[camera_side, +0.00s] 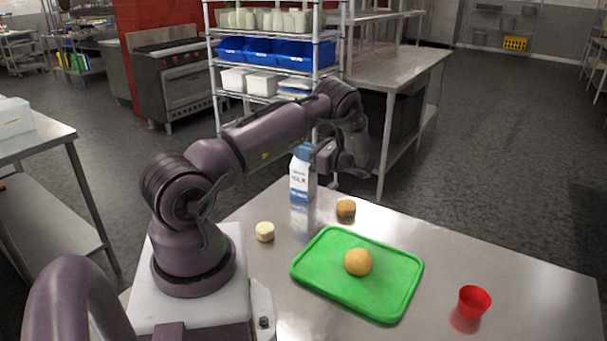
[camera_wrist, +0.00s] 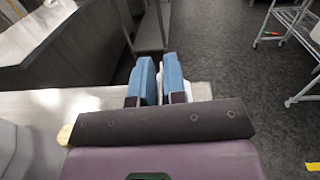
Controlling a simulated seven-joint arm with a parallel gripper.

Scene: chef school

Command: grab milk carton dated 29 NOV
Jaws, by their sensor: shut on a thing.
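One milk carton (camera_side: 301,179), white with blue bands and dark "MILK" lettering, is upright at the far left edge of the worktop in the side view. I cannot read a date on it. My gripper (camera_side: 319,152) reaches it from the right, near its top, and is shut on it. In the wrist view my gripper (camera_wrist: 160,68) shows two blue fingers with a narrow pale strip between them; most of the carton is hidden there. The carton's base is at or just above the steel top; I cannot tell which.
On the steel table (camera_side: 540,275) are a pale yellow round piece (camera_side: 265,231), a brown round item (camera_side: 346,208), a green tray (camera_side: 310,277) bearing an orange-brown ball (camera_side: 358,262), and a red cup (camera_side: 474,301). A wire shelf (camera_side: 214,100) stands behind. The table's right part is mostly clear.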

